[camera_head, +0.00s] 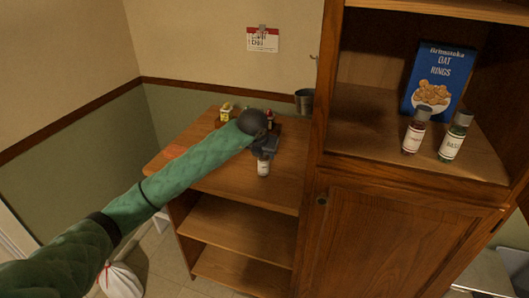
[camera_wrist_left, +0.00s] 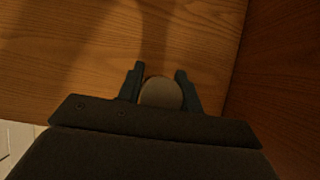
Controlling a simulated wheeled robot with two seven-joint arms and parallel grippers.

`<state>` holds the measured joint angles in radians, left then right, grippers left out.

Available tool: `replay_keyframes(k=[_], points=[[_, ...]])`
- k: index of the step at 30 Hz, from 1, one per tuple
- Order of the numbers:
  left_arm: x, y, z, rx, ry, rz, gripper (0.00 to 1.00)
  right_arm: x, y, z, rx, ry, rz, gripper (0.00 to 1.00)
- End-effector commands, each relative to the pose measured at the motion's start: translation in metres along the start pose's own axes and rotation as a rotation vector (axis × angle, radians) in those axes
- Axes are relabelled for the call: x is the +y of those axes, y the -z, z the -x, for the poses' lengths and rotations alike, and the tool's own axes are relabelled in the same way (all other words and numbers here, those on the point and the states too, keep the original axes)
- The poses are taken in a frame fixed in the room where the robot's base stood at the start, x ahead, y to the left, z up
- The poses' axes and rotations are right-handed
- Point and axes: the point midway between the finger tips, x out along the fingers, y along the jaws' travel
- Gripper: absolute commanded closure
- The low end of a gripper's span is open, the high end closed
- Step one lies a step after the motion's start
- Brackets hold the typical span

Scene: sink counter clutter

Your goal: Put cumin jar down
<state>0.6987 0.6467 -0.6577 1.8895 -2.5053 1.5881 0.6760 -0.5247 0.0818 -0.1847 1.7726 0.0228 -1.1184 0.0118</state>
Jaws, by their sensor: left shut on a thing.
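The cumin jar (camera_head: 263,169) is a small jar with a pale label, at the wooden counter next to the tall cabinet. My left gripper (camera_head: 264,153) is shut on its top from above. In the left wrist view the jar's round lid (camera_wrist_left: 161,93) sits between the two fingers of my left gripper (camera_wrist_left: 160,82). The jar looks upright. Whether its base touches the counter top (camera_head: 215,182) is hard to tell. My right gripper is not in view.
The cabinet (camera_head: 312,130) rises just right of the jar. Small items (camera_head: 226,111) and a metal bucket (camera_head: 304,101) are at the counter's back. The left front counter is clear.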

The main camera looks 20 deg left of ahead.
Motion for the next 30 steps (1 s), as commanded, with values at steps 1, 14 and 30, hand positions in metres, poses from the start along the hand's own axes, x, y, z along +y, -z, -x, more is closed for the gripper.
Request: replay_keyframes(k=[1,14,30], points=[[-0.0001,-0.0001,0.0001,0.000,0.000,0.000,0.89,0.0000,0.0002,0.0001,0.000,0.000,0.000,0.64],[-0.0001,0.0010,-0.0016,0.000,0.000,0.000,0.63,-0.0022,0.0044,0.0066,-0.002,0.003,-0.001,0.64],[-0.0001,0.0000,0.0002,0.000,0.000,0.000,0.43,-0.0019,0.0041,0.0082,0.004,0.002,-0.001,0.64]])
